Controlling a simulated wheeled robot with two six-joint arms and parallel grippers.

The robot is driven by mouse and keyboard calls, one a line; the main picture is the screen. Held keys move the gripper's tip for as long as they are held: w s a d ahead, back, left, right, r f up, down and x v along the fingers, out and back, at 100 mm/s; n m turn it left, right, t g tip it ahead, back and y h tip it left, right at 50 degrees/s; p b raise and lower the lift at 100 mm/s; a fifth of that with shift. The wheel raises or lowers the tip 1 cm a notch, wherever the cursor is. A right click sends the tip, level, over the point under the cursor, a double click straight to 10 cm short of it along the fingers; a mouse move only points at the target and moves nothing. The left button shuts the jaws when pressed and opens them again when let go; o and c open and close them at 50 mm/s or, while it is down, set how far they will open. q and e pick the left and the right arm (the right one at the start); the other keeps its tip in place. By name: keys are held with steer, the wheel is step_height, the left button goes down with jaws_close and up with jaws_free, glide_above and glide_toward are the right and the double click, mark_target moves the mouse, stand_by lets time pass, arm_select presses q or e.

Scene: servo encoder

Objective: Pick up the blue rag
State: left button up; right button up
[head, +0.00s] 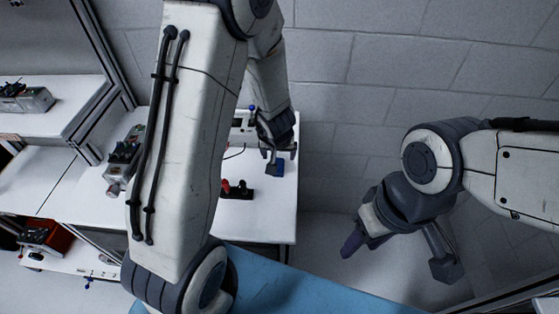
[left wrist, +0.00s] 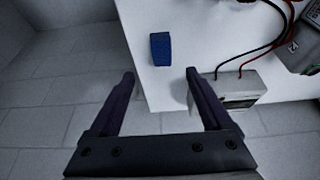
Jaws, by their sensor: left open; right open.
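The blue rag (head: 279,171) is a small, dark blue, block-like piece lying on the white table (head: 268,212) near its right edge. It also shows in the left wrist view (left wrist: 161,49), beyond the fingertips and roughly centred between them. My left gripper (head: 281,157) is open and empty, close to the rag; in the left wrist view the gripper (left wrist: 160,74) has its fingers spread on either side of the table edge, apart from the rag. My right gripper (head: 398,257) is open and empty, off to the right, away from the table.
A grey box with red and black leads (left wrist: 238,88) stands on the table right of the rag in the left wrist view. Red and black parts (head: 236,189) lie on the table. Another device (head: 124,160) stands further left. A brick wall (head: 400,70) is behind.

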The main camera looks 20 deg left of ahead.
arm_select(q)
steer(key=b, duration=0.3)
glide_above(280, 166)
steer(key=s, duration=0.2)
steer(key=f, duration=0.4)
steer(key=shift+d+f, duration=0.2)
steer(key=shift+f, duration=0.2)
steer(key=b+x, duration=0.3)
steer(key=x, duration=0.2)
steer(key=shift+s+a, duration=0.1)
steer(key=shift+a, duration=0.1)
jaws_close()
